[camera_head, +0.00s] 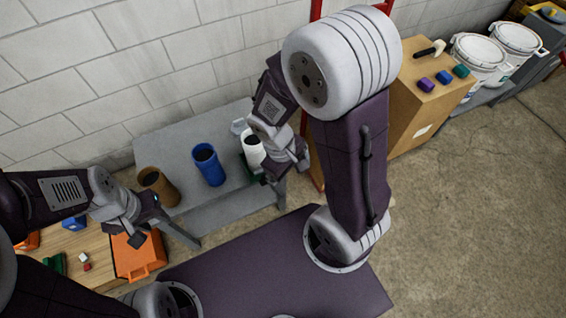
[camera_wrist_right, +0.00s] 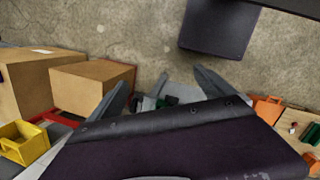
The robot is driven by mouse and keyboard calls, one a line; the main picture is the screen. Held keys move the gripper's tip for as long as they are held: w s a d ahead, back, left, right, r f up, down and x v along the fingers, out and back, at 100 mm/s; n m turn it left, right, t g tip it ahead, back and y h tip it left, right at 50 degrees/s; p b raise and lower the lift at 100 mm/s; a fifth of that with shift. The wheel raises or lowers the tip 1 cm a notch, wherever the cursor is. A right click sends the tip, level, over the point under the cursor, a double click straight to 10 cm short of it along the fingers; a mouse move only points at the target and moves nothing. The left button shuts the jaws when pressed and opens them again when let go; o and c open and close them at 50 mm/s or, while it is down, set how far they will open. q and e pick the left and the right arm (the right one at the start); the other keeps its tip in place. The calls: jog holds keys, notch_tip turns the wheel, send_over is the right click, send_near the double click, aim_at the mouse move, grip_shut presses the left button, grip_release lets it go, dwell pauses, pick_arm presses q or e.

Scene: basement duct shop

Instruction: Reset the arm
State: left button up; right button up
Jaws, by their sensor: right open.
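My right arm is raised and bent across the middle of the head view. My right gripper (camera_head: 288,172) hangs at the right end of a grey table, partly in front of a white cylinder (camera_head: 254,151). In the right wrist view my right gripper (camera_wrist_right: 162,88) has its two fingers spread, with nothing held between them. My own dark arm link covers the lower part of that view. My left gripper (camera_head: 150,230) is low at the left, above an orange bin; whether its fingers are apart is unclear.
The grey table (camera_head: 195,133) along the wall also bears a brown cylinder (camera_head: 158,186) and a blue cylinder (camera_head: 208,164). The orange bin (camera_head: 140,262) sits on a wooden top. A cardboard box (camera_head: 408,118) with small blocks and white buckets (camera_head: 478,55) stand right. Concrete floor (camera_head: 480,220) is clear.

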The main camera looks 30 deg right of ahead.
jog(key=r+m, duration=0.1)
jog(key=w+r+m+t+y, duration=0.1)
jog(key=m, duration=0.1)
jog(key=w+a+r+m+t+y, duration=0.1)
jog(key=m, duration=0.1)
jog(key=shift+w+a, duration=0.1)
notch_tip(320, 180, up, 4)
jog(key=p, duration=0.4)
jog(key=shift+r, duration=0.1)
dwell(1.7)
